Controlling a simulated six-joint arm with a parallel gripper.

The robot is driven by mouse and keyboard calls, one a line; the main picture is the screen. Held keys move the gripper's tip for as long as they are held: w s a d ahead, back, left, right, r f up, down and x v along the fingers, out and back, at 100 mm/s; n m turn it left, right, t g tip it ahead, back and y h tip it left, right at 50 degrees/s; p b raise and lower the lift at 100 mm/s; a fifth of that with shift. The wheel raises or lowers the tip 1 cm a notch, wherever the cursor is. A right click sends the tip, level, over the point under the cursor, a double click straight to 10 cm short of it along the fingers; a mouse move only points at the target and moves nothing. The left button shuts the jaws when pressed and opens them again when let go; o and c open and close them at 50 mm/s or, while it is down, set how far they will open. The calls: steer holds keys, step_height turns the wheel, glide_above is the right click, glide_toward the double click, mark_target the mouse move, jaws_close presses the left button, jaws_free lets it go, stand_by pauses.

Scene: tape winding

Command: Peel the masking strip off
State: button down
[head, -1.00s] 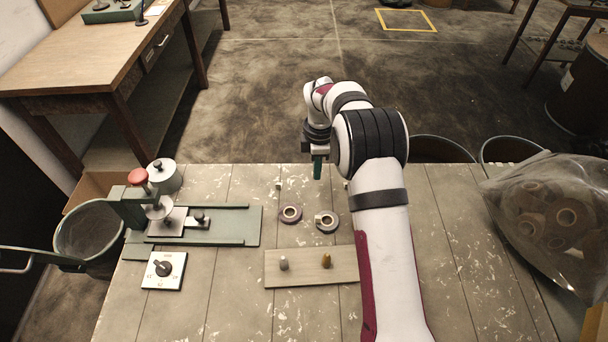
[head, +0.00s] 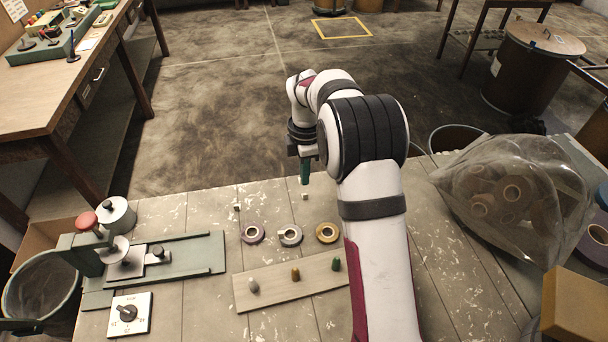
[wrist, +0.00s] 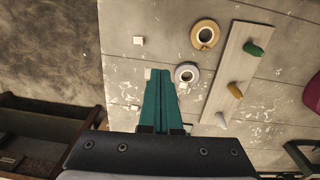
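I cannot make out a masking strip in either view. My gripper (head: 305,174) hangs above the far edge of the bench, pointing down. In the wrist view its two green fingers (wrist: 158,98) lie together with nothing visible between them. A purple-rimmed tape roll (head: 252,234), a grey one (head: 290,236) and a yellow one (head: 327,233) lie flat in a row, nearer than the gripper. The wrist view also shows the yellow roll (wrist: 205,22) and the grey roll (wrist: 187,66). A pale board (head: 275,291) carries a grey peg (head: 253,286), an orange peg (head: 296,274) and a green peg (head: 336,264).
A green fixture (head: 195,254) with a red knob stands at left, beside a dial plate (head: 128,314). Small white cubes (head: 305,197) lie near the far edge. A clear bag of rolls (head: 510,200) and a yellow box (head: 580,305) are at right. Bins stand beside the bench.

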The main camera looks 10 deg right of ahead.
steer(key=shift+r, duration=1.35)
